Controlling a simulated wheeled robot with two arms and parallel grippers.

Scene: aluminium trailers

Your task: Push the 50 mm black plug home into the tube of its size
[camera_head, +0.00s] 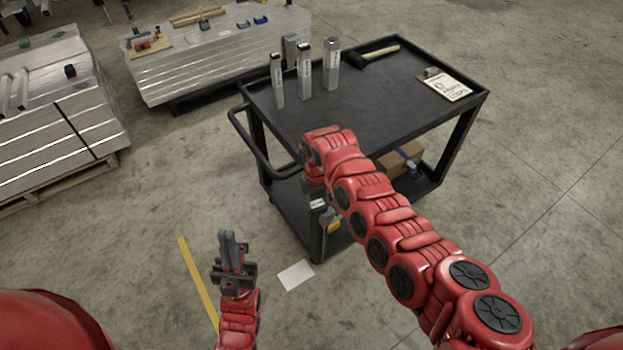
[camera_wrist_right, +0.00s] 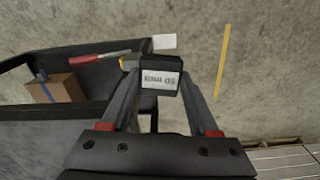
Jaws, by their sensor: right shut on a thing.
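Three upright square aluminium tubes with small labels stand at the cart's far left: a left one (camera_head: 277,82), a middle one (camera_head: 304,72) and a right one (camera_head: 331,66). Their labels are too small to read. My right gripper (camera_wrist_right: 160,85) is shut on the black plug (camera_wrist_right: 160,67), a dark block with a white label that appears to read 50 mm upside down. In the head view this gripper is low by the cart's near-left corner, away from the tubes, and the plug is not clear there. My left gripper (camera_head: 231,250) appears shut and empty, above the floor left of the cart.
The black cart (camera_head: 420,108) has a raised rim and a left handle. A mallet (camera_head: 378,52) and a clipboard (camera_head: 446,86) lie on top. A cardboard box (camera_wrist_right: 52,93) and red-handled tool (camera_wrist_right: 100,60) are on its lower shelf. Aluminium stacks (camera_head: 215,55) stand behind.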

